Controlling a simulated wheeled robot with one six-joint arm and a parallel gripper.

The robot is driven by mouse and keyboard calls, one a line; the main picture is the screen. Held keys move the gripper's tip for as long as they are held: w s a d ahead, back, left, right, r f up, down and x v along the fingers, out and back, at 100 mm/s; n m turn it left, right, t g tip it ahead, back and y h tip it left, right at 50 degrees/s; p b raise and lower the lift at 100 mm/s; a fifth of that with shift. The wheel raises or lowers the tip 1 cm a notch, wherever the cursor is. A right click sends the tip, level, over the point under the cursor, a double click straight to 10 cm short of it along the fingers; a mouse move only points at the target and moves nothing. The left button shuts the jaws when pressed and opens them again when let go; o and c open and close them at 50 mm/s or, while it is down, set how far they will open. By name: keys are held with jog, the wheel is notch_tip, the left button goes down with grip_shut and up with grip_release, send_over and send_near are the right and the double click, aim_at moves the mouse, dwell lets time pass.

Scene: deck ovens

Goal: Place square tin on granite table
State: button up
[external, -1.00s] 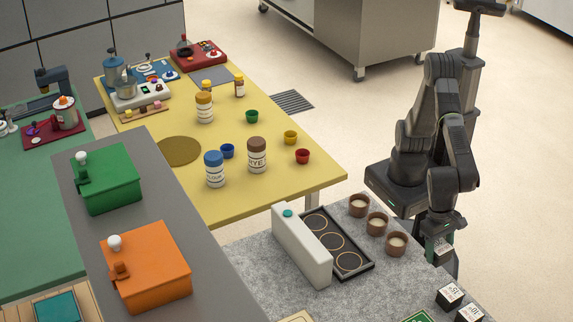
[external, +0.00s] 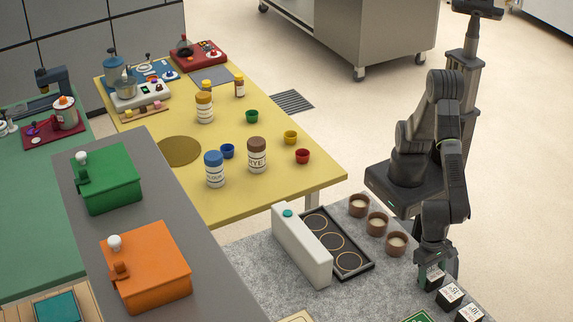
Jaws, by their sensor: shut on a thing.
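My gripper (external: 433,264) is shut on a small black cube with a white labelled face (external: 434,274), at the right edge of the grey speckled granite table (external: 285,262). I cannot tell whether the cube's underside touches the tabletop. The fingers and the cube's dark sides blend together. I cannot make out anything that is clearly a square tin in this view.
Two similar labelled cubes (external: 450,295) (external: 469,314) stand just in front of the held one. Several brown cups (external: 377,224) stand behind it. A black tray with rings (external: 362,263) and a white box (external: 301,246) stand to the left. Granite between tray and cubes is clear.

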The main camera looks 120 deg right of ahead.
jog(key=shift+f, duration=0.15)
jog(key=o, duration=1.1)
jog(key=v, duration=1.2)
jog(key=shift+c, duration=0.7)
